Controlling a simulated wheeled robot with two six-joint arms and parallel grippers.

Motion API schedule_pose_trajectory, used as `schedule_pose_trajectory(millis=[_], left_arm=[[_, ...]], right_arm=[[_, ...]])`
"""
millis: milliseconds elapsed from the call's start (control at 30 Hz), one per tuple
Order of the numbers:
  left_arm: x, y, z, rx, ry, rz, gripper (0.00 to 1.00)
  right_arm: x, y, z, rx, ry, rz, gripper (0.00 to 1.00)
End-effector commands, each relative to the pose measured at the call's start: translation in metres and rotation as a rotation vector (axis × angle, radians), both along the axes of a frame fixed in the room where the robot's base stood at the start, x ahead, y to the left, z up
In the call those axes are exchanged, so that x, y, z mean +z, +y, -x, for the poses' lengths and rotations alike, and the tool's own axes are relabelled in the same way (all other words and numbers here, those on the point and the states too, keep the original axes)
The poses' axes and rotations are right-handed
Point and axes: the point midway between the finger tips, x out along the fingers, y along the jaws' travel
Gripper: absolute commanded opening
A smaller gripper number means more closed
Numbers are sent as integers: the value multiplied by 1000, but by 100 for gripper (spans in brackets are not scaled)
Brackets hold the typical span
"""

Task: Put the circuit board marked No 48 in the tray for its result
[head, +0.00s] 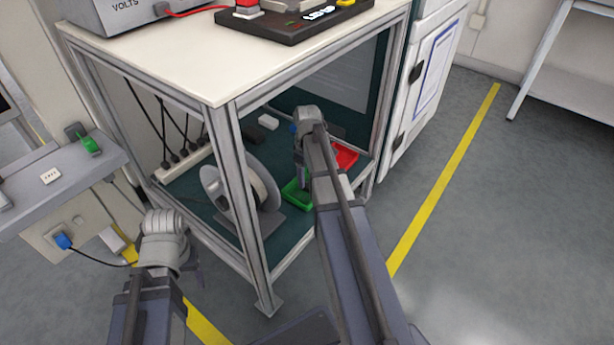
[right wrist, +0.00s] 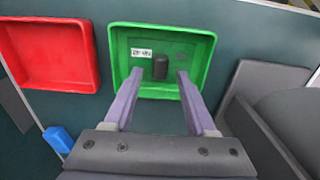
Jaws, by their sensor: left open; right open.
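A green tray (right wrist: 208,45) lies on the lower shelf under the bench, and it also shows in the head view (head: 290,196). In it lies what looks like a green circuit board with a white label (right wrist: 141,53) and a black upright part (right wrist: 160,67). The label's print is too small to read surely. My right gripper (right wrist: 158,75) is open, its fingers apart on both sides of the black part, not visibly gripping it. A red tray (right wrist: 55,55) beside it looks empty; the head view shows it (head: 345,156). My left gripper (head: 195,268) hangs outside the bench frame, open.
A grey reel (head: 225,190) stands left of the green tray. A blue object (right wrist: 58,138) lies near the red tray. The bench's metal post (head: 242,190) and worktop (head: 200,60) bound the shelf opening. A side shelf (head: 60,180) is at left; floor is clear at right.

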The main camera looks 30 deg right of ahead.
Motion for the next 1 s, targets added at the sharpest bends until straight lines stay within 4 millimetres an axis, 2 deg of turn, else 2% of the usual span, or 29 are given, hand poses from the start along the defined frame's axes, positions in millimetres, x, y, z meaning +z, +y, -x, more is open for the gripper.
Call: schedule_pose_trajectory(millis=[33, 100, 500, 667, 1000], left_arm=[[16, 0, 0, -1, 0, 0, 69], [27, 0, 0, -4, 0, 0, 69], [85, 0, 0, -14, 2, -1, 69], [92, 0, 0, -15, 2, -2, 69], [91, 0, 0, -15, 2, -2, 69]], right_arm=[[16, 0, 0, 0, 0, 0, 56], [27, 0, 0, 0, 0, 0, 56], [85, 0, 0, 0, 0, 0, 56], [92, 0, 0, 0, 0, 0, 56], [91, 0, 0, 0, 0, 0, 56]])
